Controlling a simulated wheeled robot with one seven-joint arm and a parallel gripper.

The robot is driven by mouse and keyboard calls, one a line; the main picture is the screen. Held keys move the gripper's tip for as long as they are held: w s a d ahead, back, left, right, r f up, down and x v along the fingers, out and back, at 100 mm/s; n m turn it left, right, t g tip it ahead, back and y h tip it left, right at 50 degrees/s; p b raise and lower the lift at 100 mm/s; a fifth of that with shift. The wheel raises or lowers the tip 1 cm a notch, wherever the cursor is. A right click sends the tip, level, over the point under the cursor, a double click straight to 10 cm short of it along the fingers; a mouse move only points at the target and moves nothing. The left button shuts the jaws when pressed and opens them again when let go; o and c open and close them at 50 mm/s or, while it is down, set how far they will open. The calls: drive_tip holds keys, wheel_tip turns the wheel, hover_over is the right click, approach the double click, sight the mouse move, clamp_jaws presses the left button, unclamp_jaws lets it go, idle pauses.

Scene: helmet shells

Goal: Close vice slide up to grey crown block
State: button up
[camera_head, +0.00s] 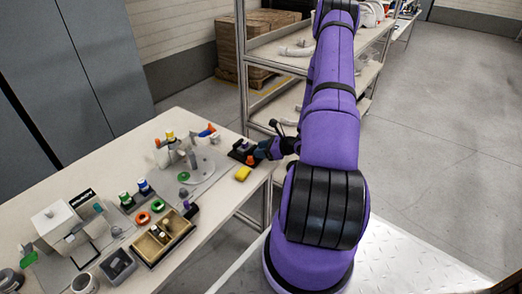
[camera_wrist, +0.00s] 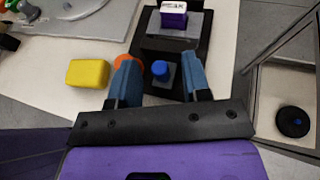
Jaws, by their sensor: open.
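A black vice (camera_wrist: 158,44) lies on the table, and it also shows at the table's right end in the head view (camera_head: 240,157). Its slide carries a round blue knob (camera_wrist: 160,68). Farther along the vice sits a purple block (camera_wrist: 173,19) with a white, lettered top, next to a grey face. I cannot make out a grey crown block for certain. A dark gap separates the slide from the purple block. My gripper (camera_wrist: 160,60) is open, with one blue finger on each side of the knob. Clear space shows between knob and fingers.
A yellow block (camera_wrist: 88,73) lies left of my gripper. An orange round piece (camera_wrist: 126,61) is partly hidden behind the left finger. A grey plate with a disc (camera_head: 198,168) and a divided wooden box (camera_head: 163,238) stand farther left. A metal shelf rack (camera_head: 243,70) rises behind the table.

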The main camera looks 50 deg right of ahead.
clamp_jaws()
drive_tip(key=shift+w+a, duration=0.15)
drive_tip(key=shift+w, duration=0.8)
unclamp_jaws()
drive_tip(key=v, duration=1)
drive_tip(key=shift+s+d, duration=0.25)
drive_tip(key=shift+s, duration=0.05)
drive_tip(key=shift+r, duration=0.1)
